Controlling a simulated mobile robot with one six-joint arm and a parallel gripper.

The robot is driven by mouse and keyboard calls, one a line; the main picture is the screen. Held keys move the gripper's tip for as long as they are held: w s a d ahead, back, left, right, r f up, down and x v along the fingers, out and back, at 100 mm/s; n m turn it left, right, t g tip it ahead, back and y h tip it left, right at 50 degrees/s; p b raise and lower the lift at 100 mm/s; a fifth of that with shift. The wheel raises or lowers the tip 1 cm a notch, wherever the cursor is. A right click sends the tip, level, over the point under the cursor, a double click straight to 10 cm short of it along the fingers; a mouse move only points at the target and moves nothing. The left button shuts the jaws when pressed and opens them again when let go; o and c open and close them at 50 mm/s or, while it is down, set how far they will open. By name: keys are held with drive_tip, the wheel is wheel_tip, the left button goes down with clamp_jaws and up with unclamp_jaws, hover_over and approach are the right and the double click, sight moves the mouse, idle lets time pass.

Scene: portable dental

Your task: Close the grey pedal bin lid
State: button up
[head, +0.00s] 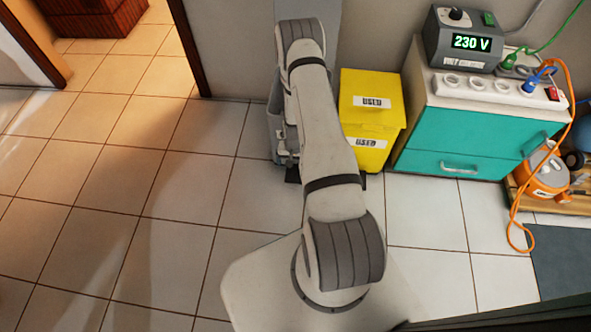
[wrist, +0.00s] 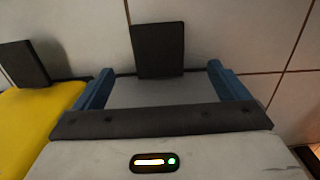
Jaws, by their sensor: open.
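The grey pedal bin (head: 273,135) stands against the wall in the head view, mostly hidden behind my arm. In the wrist view, a flat grey surface (wrist: 150,93) shows between my fingers and looks like the bin's lid from above. It appears roughly level with the yellow bin's top, but I cannot tell whether it is fully down. A dark pedal-like plate (wrist: 158,50) sticks out beyond its front edge. My gripper (wrist: 161,68) is open, its blue fingers wide apart and nothing held between them. Whether it touches the lid is unclear.
A yellow bin (head: 372,95) labelled USED stands close beside the grey bin. A teal cabinet (head: 468,140) with a power strip and a 230 V unit (head: 462,40) is to the right. An orange cable (head: 513,220) hangs to the floor. Tiled floor (head: 170,190) is clear to the left.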

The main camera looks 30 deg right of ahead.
sight(295, 176)
wheel_tip(295, 176, down, 8)
drive_tip(key=b, duration=0.3)
drive_tip(key=shift+s+d+r, duration=0.1)
drive_tip(key=shift+r, duration=0.05)
drive_tip(key=shift+c, duration=0.4)
drive_tip(key=c, duration=1.3)
drive_tip(key=shift+s+f+b, duration=0.1)
drive_tip(key=shift+f+b, duration=0.3)
drive_tip(key=o, duration=1.4)
